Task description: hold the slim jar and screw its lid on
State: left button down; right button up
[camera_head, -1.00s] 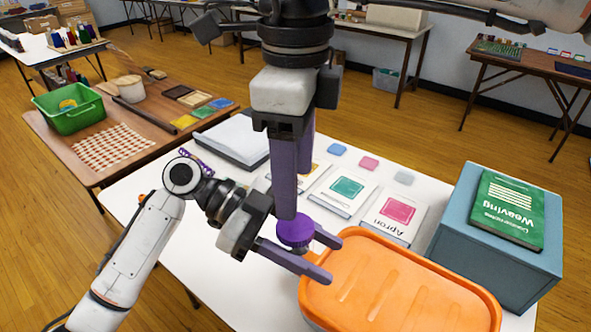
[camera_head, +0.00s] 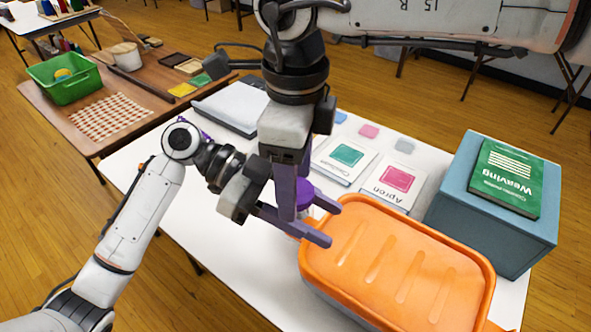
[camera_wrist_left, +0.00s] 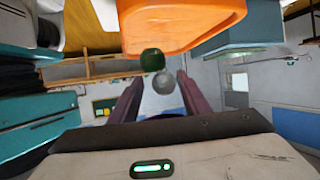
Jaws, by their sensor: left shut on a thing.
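The slim jar's ridged purple lid (camera_head: 304,192) shows between my grippers in the head view; the jar's body is mostly hidden by the fingers. My left gripper (camera_head: 327,221) comes in from the left, its purple fingers level around the jar and shut on it. In the left wrist view my left gripper (camera_wrist_left: 158,77) shows both fingers, with a dark green thing and a pale round thing seen beyond or between them. My right gripper (camera_head: 287,218) points straight down from above, one finger in front of the lid; whether it grips the lid is hidden.
An orange tub (camera_head: 395,262) sits close beside my left fingertips. A blue-grey box (camera_head: 480,232) bearing a green Weaving book (camera_head: 506,180) stands at the right. Printed packets (camera_head: 396,184) lie behind the lid. The white table (camera_head: 225,245) is clear at front left.

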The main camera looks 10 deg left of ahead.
jog(key=c, duration=0.9)
jog(key=o, duration=1)
jog(key=shift+c, duration=0.2)
jog(key=shift+r, duration=2.3)
jog(key=shift+c, duration=0.3)
notch_tip(320, 180, up, 4)
jog(key=shift+f, duration=0.25)
